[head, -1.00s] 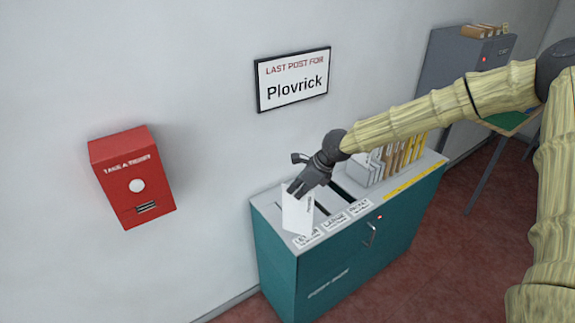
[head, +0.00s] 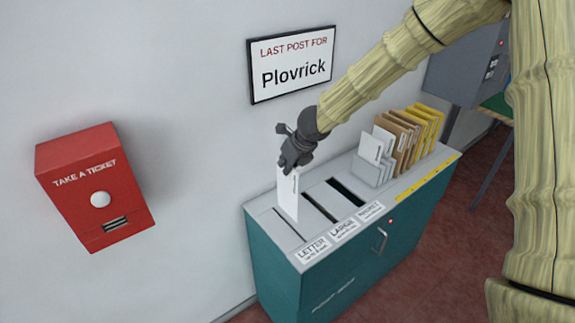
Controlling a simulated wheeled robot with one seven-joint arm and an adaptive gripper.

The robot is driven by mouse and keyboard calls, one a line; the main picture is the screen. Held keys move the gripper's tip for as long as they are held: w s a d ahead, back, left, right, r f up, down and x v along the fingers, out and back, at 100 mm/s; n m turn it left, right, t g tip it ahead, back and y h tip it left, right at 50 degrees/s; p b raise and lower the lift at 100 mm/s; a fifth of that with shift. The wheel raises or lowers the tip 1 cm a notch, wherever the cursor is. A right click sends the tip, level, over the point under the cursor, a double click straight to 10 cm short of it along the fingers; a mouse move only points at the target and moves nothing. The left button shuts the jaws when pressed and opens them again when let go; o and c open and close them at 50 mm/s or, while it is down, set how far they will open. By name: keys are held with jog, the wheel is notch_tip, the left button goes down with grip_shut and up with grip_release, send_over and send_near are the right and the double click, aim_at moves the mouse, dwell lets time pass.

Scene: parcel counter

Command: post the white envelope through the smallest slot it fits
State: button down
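My gripper (head: 288,170) is shut on the white envelope (head: 288,195), which hangs upright below it. The envelope is over the back part of the teal post cabinet's grey top, close to the narrow letter slot (head: 288,225). I cannot tell whether its lower edge is in the slot or just above it. The wider large slot (head: 320,207) and the widest packet slot (head: 346,192) lie to the right, both uncovered. Labels reading LETTER (head: 313,247), LARGE (head: 342,229) and one that looks like PACKET (head: 370,212) sit in front of the slots.
A rack of white, brown and yellow envelopes (head: 408,140) stands on the cabinet's right end. A red ticket box (head: 95,190) and a framed sign (head: 292,65) are on the wall. A grey cabinet (head: 465,70) stands behind at right.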

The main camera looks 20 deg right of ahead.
aim_at(289, 178)
jog(key=f+b, duration=0.3)
jog(key=b, duration=0.1)
jog(key=shift+s+d+f, duration=0.25)
jog(key=shift+s+f, duration=0.15)
jog(key=shift+s+a+f+b, duration=0.15)
jog(key=shift+f+b, duration=0.1)
jog(key=shift+b, duration=0.2)
jog(key=shift+f+b, duration=4.7)
jog(key=shift+f, duration=0.35)
jog(key=c, duration=2.2)
grip_release()
